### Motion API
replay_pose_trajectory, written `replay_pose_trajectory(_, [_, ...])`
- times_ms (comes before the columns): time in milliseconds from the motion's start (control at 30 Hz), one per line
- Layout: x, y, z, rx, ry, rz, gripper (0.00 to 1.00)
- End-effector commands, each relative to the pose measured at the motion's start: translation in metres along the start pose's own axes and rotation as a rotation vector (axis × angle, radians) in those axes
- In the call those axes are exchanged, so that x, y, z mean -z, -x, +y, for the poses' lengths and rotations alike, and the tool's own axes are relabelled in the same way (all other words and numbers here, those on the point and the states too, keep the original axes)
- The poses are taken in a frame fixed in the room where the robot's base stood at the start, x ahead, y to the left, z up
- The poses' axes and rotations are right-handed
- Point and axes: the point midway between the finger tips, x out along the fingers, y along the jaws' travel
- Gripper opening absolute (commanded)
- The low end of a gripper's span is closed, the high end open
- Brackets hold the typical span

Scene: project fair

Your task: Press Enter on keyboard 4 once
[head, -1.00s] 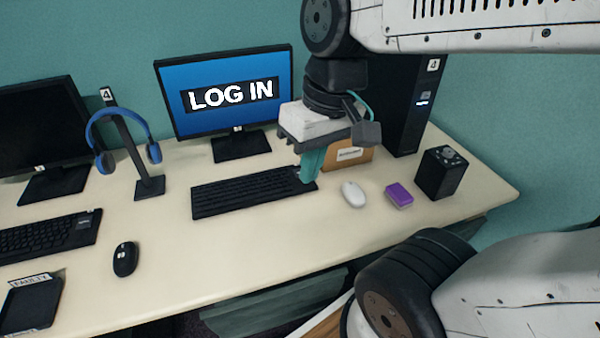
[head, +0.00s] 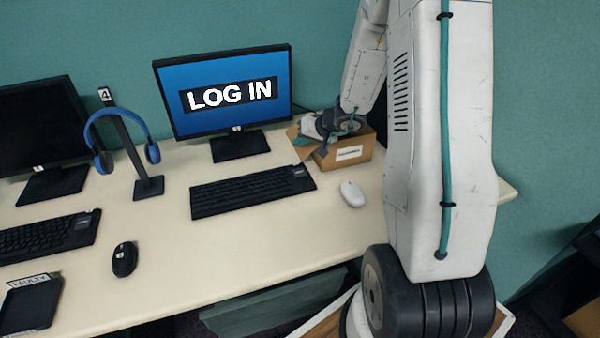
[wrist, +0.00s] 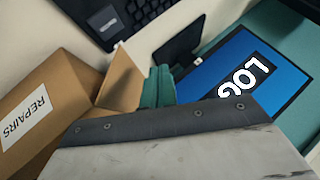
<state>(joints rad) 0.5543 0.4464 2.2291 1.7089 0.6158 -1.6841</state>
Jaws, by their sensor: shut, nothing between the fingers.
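A black keyboard (head: 245,194) lies on the desk in front of a monitor (head: 225,92) that reads LOG IN. A small label sits at its upper right corner, too small to read. Part of the keyboard (wrist: 115,18) shows at the top of the wrist view, and the monitor (wrist: 250,82) at the right. My gripper (wrist: 158,84) shows its teal fingers shut and empty beside an open cardboard flap. In the head view the arm's end is behind the keyboard's right end, at the box, and apart from the keys. The fingertips are hard to make out there.
An open cardboard box (head: 350,158), labelled REPAIRS in the wrist view, stands right of the monitor. A white mouse (head: 353,194) lies right of the keyboard. A blue headset (head: 121,142) hangs on a stand marked 4. Another keyboard (head: 48,236) and black mouse (head: 124,259) lie left.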

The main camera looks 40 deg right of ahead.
Motion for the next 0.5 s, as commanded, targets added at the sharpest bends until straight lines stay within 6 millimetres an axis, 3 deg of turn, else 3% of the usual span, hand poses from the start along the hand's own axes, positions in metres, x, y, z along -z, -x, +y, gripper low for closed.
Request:
replay_pose_trajectory(100, [-0.0004,-0.0033,0.0101,-0.015,-0.009,0.007,0.00])
replay_pose_trajectory(500, [-0.0022,-0.0057,0.0114,-0.014,-0.010,0.007,0.00])
